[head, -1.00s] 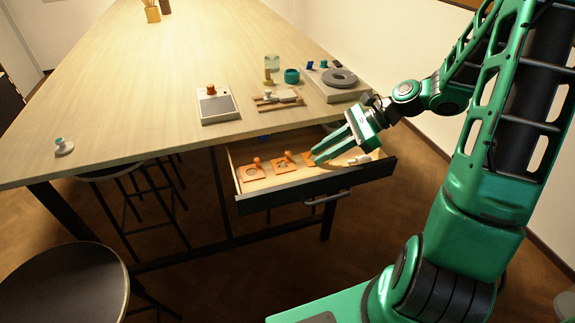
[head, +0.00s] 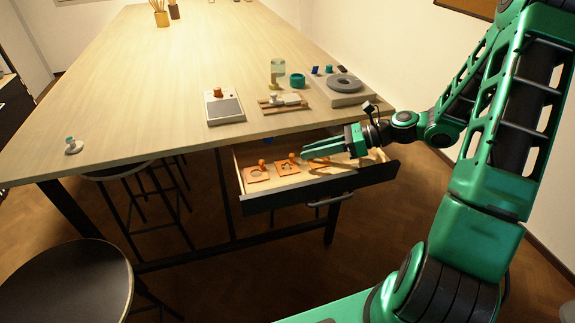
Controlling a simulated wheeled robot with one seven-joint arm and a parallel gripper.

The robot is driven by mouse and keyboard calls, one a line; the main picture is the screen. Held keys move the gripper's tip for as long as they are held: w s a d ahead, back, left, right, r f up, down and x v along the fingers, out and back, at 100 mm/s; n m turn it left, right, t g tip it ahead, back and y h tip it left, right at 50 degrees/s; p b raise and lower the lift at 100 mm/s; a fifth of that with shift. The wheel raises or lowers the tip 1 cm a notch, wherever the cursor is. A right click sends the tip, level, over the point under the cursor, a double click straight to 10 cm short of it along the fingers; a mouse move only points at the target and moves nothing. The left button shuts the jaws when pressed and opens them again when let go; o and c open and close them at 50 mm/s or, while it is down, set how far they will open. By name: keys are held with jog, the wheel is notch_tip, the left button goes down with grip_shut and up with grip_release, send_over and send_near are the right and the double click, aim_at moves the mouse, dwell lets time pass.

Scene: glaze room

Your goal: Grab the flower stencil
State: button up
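Orange stencils with upright knobs lie in the open drawer (head: 291,199). The left stencil (head: 256,175) and the middle stencil (head: 287,168) show well. A third stencil (head: 318,164) is partly hidden under my gripper. The cut-outs are too small to tell surely which one is the flower stencil. My gripper (head: 304,149) is over the back of the drawer, its fingers pointing left. The fingers look apart with nothing between them. Their tips are near the knobs of the middle and third stencils; I cannot tell whether they touch.
The drawer hangs under a long wooden table (head: 150,90). On the table are a scale (head: 224,108), a wooden tool tray (head: 281,105), a teal cup (head: 297,80), a glass jar (head: 278,68) and a banding wheel (head: 344,84). A dark stool (head: 65,285) stands at lower left.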

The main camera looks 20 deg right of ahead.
aim_at(298, 162)
jog(key=shift+x, duration=2.3)
jog(key=shift+w, duration=0.1)
grip_shut()
jog(key=shift+r, duration=0.1)
